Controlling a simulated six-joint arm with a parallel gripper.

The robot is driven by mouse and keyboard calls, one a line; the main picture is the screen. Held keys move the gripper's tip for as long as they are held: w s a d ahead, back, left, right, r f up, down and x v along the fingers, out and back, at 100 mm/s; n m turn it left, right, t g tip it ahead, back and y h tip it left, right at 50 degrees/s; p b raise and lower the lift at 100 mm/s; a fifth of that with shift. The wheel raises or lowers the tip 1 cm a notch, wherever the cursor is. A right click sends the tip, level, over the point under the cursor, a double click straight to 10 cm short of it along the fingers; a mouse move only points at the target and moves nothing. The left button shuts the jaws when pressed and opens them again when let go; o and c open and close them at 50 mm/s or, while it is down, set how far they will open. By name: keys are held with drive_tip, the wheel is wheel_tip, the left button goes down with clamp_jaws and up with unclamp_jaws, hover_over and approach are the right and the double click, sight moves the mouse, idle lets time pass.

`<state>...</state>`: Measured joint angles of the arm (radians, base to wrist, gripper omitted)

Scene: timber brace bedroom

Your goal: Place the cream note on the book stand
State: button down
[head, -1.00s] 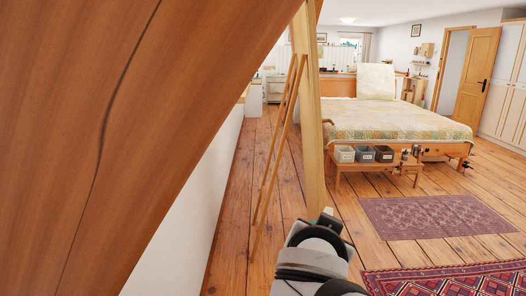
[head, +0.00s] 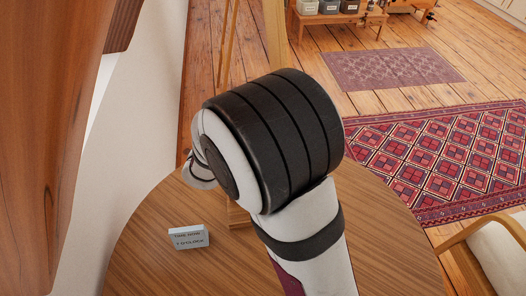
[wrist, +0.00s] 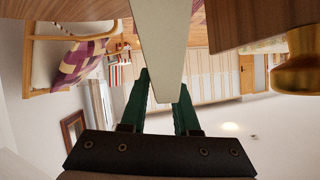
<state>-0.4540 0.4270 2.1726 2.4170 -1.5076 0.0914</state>
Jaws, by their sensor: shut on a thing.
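My gripper (wrist: 163,88) shows in the wrist view with two dark green fingers. They are shut on the cream note (wrist: 160,40), a flat pale piece that runs up from between the fingers past the top of the picture. In the head view my arm covers the gripper and the note. A small wooden piece (head: 238,215) shows behind my arm on the table; I cannot tell whether it is part of the book stand. No book stand is clearly visible, so its distance from the note cannot be told.
A round wooden table (head: 150,262) lies under my arm, bearing a small grey-white lettered block (head: 188,237). A large wooden surface (head: 40,130) fills the left edge. A chair (head: 490,255) stands at lower right. The wrist view shows dark wood (wrist: 250,22) and a brass knob-like thing (wrist: 300,65).

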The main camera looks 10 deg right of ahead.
drive_tip(key=a+f+n+t, duration=0.2)
drive_tip(key=a+f, duration=0.1)
drive_tip(key=shift+w+f+y, duration=0.2)
drive_tip(key=shift+f+y, duration=0.05)
drive_tip(key=shift+y, duration=0.15)
drive_tip(key=shift+n, duration=0.3)
wheel_tip(320, 180, down, 8)
drive_tip(key=shift+a+f, duration=0.1)
drive_tip(key=shift+a, duration=0.05)
drive_tip(key=shift+f, duration=0.2)
drive_tip(key=c, duration=0.9)
unclamp_jaws()
